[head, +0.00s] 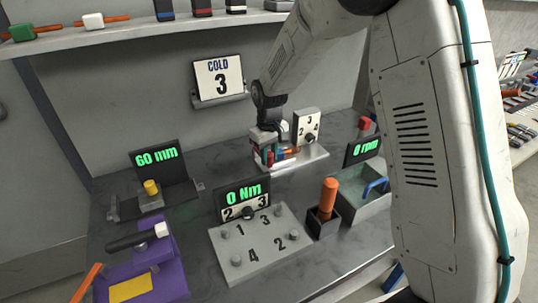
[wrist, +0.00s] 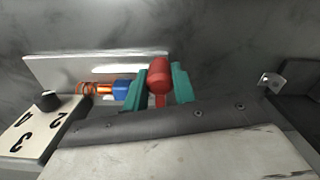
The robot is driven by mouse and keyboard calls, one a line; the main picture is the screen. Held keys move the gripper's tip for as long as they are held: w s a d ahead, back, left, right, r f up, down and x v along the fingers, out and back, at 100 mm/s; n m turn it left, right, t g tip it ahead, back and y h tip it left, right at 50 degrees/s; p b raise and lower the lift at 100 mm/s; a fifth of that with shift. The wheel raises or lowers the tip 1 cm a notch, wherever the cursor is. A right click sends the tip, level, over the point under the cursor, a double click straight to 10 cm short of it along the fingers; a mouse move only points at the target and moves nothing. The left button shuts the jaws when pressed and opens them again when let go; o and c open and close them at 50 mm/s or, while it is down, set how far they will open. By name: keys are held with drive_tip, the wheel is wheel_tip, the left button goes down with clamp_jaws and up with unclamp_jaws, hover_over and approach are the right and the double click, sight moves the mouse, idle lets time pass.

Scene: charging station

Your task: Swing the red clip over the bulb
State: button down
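The red clip (wrist: 158,78) stands between the two teal fingers of my gripper (wrist: 160,88) in the wrist view. Its rounded end fills most of the gap, with a narrower red part below. Whether the fingers press on it is not clear. Beside the left finger is a blue piece (wrist: 122,88) with an orange coil (wrist: 88,89) on its far side. I cannot tell which part is the bulb. In the head view my gripper (head: 265,145) is low over the left end of a small pale fixture (head: 308,160), largely hiding the clip.
A dial board (wrist: 40,126) with a black knob stands just left of the fixture in the wrist view. In the head view, a 0 Nm panel (head: 243,201), an orange handle (head: 328,198) and a grey tray (head: 362,203) stand in front of the fixture.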

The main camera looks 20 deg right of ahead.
drive_tip(key=shift+w+d+n, duration=0.1)
drive_tip(key=shift+d+n, duration=0.4)
drive_tip(key=shift+d, duration=0.05)
drive_tip(key=shift+w+d+n, duration=0.4)
drive_tip(key=shift+d+n, duration=0.35)
drive_tip(key=shift+n, duration=0.35)
drive_tip(key=shift+w+d+n, duration=0.4)
drive_tip(key=shift+d+n, duration=0.35)
drive_tip(key=shift+n, duration=0.05)
drive_tip(key=d+n, duration=0.1)
drive_tip(key=w+n, duration=0.1)
drive_tip(key=shift+w+d+n, duration=0.3)
drive_tip(key=shift+d+n, duration=0.1)
drive_tip(key=shift+w+d+n, duration=0.35)
drive_tip(key=shift+w+n, duration=0.2)
drive_tip(key=shift+n, duration=0.15)
drive_tip(key=c, duration=1.1)
unclamp_jaws()
drive_tip(key=shift+c, duration=0.2)
